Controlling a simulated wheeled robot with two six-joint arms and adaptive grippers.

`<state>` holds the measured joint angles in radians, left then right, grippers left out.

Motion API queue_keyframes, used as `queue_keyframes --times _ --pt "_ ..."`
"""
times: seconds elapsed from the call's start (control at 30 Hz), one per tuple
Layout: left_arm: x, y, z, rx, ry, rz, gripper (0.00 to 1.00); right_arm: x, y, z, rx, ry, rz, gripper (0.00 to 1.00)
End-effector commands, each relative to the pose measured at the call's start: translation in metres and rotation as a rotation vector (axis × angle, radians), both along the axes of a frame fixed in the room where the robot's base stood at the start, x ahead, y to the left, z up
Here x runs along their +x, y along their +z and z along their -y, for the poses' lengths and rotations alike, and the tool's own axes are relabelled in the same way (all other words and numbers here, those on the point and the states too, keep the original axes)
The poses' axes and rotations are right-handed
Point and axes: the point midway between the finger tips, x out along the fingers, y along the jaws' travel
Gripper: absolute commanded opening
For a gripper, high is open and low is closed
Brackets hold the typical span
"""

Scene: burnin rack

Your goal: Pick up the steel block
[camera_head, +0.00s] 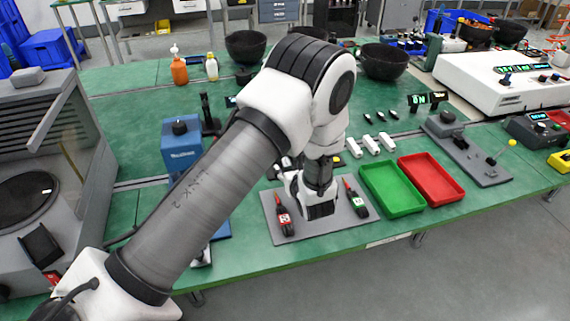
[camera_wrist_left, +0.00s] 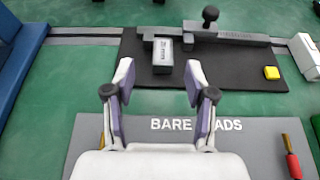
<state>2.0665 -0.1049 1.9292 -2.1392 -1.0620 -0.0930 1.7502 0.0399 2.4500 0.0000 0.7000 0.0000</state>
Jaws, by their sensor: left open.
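The steel block (camera_wrist_left: 163,56) is a small grey block with dark lettering on its front, seen in the left wrist view. It sits on a black mat (camera_wrist_left: 215,72), at the left part of a grey bar-like fixture (camera_wrist_left: 235,40) with a black knob. My left gripper is open and empty in the left wrist view (camera_wrist_left: 160,78), with the block ahead of and roughly between its fingertips, apart from them. In the head view my left gripper (camera_head: 318,207) is above a grey pad, and the arm hides the block.
A grey pad (camera_wrist_left: 255,140) lettered "BARE ...ADS" lies below the gripper, with red-handled probes (camera_head: 283,214) on it. A yellow button (camera_wrist_left: 271,72) is on the black mat. Green (camera_head: 391,190) and red (camera_head: 432,180) trays stand to the right. A blue box (camera_head: 181,145) is left.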

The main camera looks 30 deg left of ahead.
Motion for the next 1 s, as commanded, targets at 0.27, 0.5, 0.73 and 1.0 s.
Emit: queue_keyframes --times 0.27,0.5,0.73,1.0 --pt "0.03 -0.015 -0.03 0.0 0.002 -0.001 0.55 0.0 0.015 0.0 0.0 0.0 0.0 0.0" --pt "0.032 -0.017 -0.032 0.001 0.001 -0.001 0.55 0.0 0.014 0.0 0.0 0.0 0.0 0.0" --pt "0.032 -0.017 -0.031 0.0 0.001 -0.002 0.0 0.0 0.014 0.0 0.0 0.0 0.0 0.0" --pt "0.032 -0.016 -0.031 -0.001 0.001 -0.001 0.0 0.0 0.014 0.0 0.0 0.0 0.0 0.0"
